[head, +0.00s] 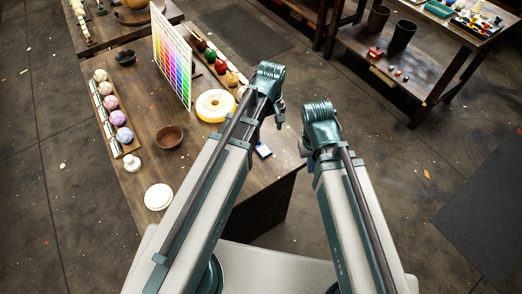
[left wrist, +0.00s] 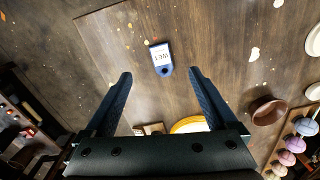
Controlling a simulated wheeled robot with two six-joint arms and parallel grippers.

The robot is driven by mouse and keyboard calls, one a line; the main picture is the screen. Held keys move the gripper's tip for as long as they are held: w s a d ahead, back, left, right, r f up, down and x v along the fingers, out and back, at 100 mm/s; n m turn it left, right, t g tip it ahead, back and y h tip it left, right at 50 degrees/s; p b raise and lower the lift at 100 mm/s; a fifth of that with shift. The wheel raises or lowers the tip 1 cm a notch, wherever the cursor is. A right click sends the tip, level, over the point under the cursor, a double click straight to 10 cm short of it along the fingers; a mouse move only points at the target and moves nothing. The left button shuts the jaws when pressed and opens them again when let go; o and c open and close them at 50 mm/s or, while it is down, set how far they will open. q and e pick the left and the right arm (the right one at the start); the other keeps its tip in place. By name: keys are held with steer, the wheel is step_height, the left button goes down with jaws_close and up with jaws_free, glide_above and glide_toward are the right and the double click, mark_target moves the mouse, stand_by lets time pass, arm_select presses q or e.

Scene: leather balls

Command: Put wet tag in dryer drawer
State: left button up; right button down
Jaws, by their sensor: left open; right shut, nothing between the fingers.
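A small blue tag with a white lettered face (head: 263,150) lies flat on the wooden table near its right edge. It also shows in the left wrist view (left wrist: 160,55), just beyond the fingertips and centred between them. My left gripper (head: 280,120) hangs above the table edge near the tag; in the left wrist view its two fingers (left wrist: 160,76) are spread and empty. My right gripper (head: 304,150) is shut and empty, off the table's right side. I cannot pick out a dryer drawer in either view.
On the table (head: 140,75) stand a colour chart (head: 171,60), a yellow round dish (head: 215,105), a brown bowl (head: 169,137), a white disc (head: 158,197) and a rack of pale balls (head: 117,118). Another workbench (head: 400,75) stands at the upper right. Floor lies open between them.

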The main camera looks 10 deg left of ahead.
arm_select(q)
steer(key=shift+w+a+f+n, duration=0.55)
steer(key=shift+w+f+n, duration=0.05)
steer(key=shift+w+n, duration=0.45)
steer(key=b, duration=0.9)
glide_above(263, 149)
steer(key=f, duration=0.8)
steer(key=shift+d+f, duration=0.35)
steer(key=f+b, duration=0.1)
steer(key=b, duration=0.1)
steer(key=f+b, duration=0.1)
steer(key=f, duration=0.1)
steer(key=f+b, duration=0.2)
steer(key=shift+s+a+f+b, duration=0.1)
steer(key=shift+a+b, duration=0.2)
steer(key=shift+c, duration=0.3)
jaws_close()
